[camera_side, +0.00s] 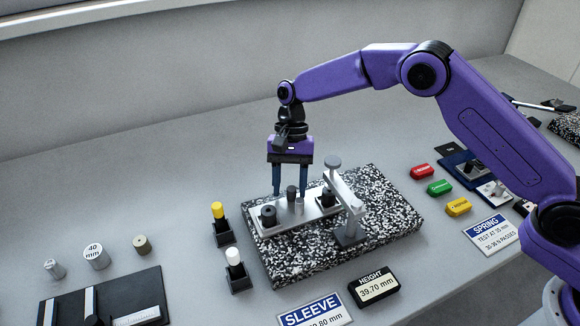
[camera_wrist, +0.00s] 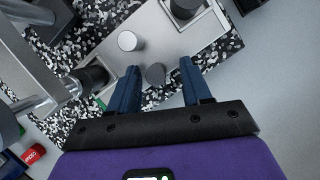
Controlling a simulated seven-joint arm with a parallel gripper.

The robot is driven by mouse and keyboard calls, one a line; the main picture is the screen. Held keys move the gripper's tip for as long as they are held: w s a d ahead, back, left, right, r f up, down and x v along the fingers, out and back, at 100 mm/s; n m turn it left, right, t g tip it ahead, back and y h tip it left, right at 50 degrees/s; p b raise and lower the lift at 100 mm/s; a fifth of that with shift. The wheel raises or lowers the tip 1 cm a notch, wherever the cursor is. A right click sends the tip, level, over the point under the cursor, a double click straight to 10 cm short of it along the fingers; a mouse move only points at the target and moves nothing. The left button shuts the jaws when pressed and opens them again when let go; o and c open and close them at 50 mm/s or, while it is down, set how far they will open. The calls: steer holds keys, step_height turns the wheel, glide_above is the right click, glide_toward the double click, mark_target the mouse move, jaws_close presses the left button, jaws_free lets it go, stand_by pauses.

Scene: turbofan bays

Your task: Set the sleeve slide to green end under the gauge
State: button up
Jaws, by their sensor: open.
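The sleeve slide is a silver plate (camera_side: 283,215) on a speckled black-and-white block, with a dark sleeve at each end. One dark sleeve (camera_side: 268,215) sits at the left end. The other sleeve (camera_side: 327,198) sits at the right end, by the gauge (camera_side: 345,195); it also shows in the wrist view (camera_wrist: 92,78). A small green patch (camera_wrist: 101,103) shows beside that sleeve. My gripper (camera_side: 291,193) is open over the plate's middle. In the wrist view a grey round knob (camera_wrist: 155,74) shows between its fingers, apart from both. A paler post (camera_wrist: 130,41) stands near it.
The speckled block (camera_side: 390,225) has clear room at its right. A yellow-topped peg (camera_side: 218,211) and a white-topped peg (camera_side: 234,257) stand in black holders at its left. A height display (camera_side: 374,288) reads 39.70 mm, next to a SLEEVE card (camera_side: 315,312).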

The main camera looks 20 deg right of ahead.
steer(key=v, duration=1.1)
steer(key=shift+r, duration=0.3)
steer(key=shift+w, duration=0.1)
steer(key=s+d+r+n+t+h, duration=0.1)
steer(key=s+d+r+n, duration=0.15)
steer(key=s, duration=0.35)
steer(key=s+d+r+n, duration=0.1)
steer(key=s+d+n, duration=0.2)
steer(key=s, duration=0.3)
steer(key=s+d+r+n+t+h, duration=0.1)
steer(key=s+d+r+n, duration=0.15)
steer(key=s, duration=0.35)
steer(key=s+d+f+n+t, duration=0.1)
steer(key=s+d+f+n, duration=0.1)
steer(key=s+d+n, duration=0.3)
steer(key=s+d+f+n+t, duration=0.1)
steer(key=s+d+n, duration=0.4)
steer(key=s+d, duration=0.7)
steer(key=shift+s+f, duration=0.9)
steer(key=shift+s, duration=0.15)
